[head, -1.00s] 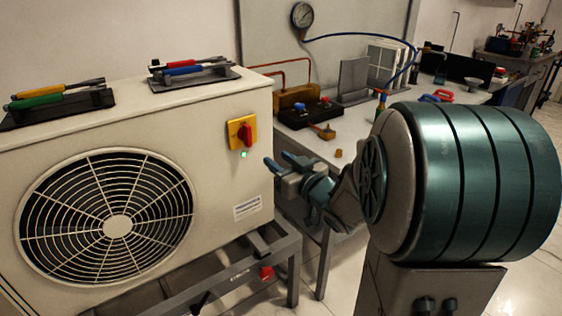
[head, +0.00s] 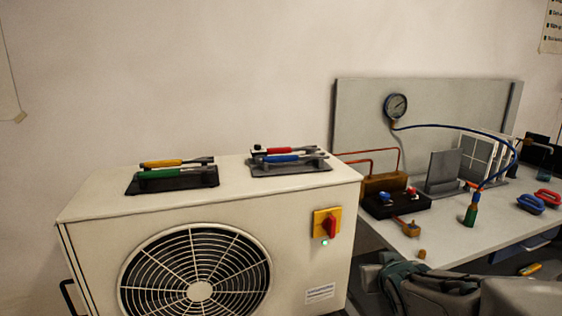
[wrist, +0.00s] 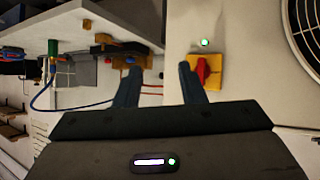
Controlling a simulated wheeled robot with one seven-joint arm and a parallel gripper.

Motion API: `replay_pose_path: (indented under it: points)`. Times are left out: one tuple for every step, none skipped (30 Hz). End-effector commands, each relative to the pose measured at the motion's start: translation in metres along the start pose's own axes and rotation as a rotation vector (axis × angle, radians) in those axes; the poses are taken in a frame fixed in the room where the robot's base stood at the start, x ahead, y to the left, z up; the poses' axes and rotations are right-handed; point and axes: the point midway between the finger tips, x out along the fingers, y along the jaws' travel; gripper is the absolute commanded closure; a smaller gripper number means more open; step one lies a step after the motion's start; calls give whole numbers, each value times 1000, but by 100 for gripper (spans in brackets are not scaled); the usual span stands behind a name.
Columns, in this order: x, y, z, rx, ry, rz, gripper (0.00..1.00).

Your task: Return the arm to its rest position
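My gripper (wrist: 158,68) shows in the wrist view with two dark blue fingers spread apart and nothing held between them. One fingertip overlaps the yellow plate with the red rotary switch (wrist: 202,72) in the picture; I cannot tell the distance. In the head view, part of my arm (head: 400,285), teal and grey, shows at the bottom right, low beside the bench; the fingers are not clear there. The red switch (head: 331,225) sits on the front of the cream fan unit (head: 100,235), above a lit green lamp (head: 324,242).
Two dark trays with coloured-handled tools (head: 172,182) (head: 290,169) lie on the unit. The bench (head: 450,240) at right holds a gauge (head: 396,106) with a blue hose, a green-based fitting (head: 470,216) and blue and red rings (head: 531,203).

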Motion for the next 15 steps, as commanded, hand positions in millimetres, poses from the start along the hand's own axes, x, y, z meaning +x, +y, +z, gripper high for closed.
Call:
replay_pose_path:
  points:
    - [-17,-1,-5,3,-53,10,64]
    - [-24,-2,-2,7,-92,16,64]
    - [-34,-3,3,12,-144,21,64]
    - [-42,-5,6,15,-183,23,64]
    - [-50,-7,10,19,-223,23,64]
    - [-62,-10,14,24,-276,21,64]
    - [-71,-13,18,26,-317,16,64]
    - [-81,-15,22,28,-358,10,64]
    - [-94,-20,26,31,-411,0,64]
    - [-103,-23,30,33,-450,-10,64]
    - [-112,-26,33,34,-487,-19,64]
    - [-125,-31,38,34,-534,-35,64]
    - [-133,-34,41,34,-568,-46,64]
    - [-141,-37,44,34,-598,-57,64]
    - [-151,-41,47,33,-634,-72,64]
